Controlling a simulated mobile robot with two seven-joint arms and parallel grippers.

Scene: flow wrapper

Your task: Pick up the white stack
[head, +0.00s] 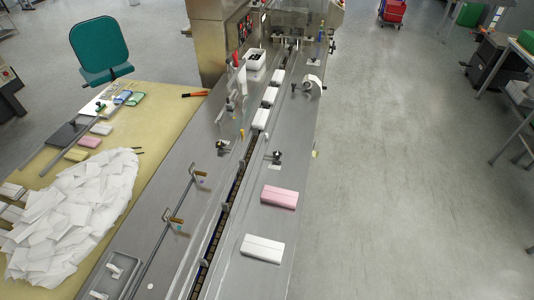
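A white stack (262,248) lies flat on the steel deck of the machine, right of the conveyor channel, near the bottom of the head view. A pink stack (279,197) lies just beyond it, with bare metal between them. More white stacks sit in a row along the channel farther up, the nearest of them (260,118) at the middle of the view. Neither of my grippers shows in the head view.
The conveyor channel (223,218) runs left of the stacks, with rods and brackets (177,221) beside it. A small knob fixture (276,157) stands beyond the pink stack. A yellow table (160,118) with a paper pile (75,215) is at left. The floor at right is open.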

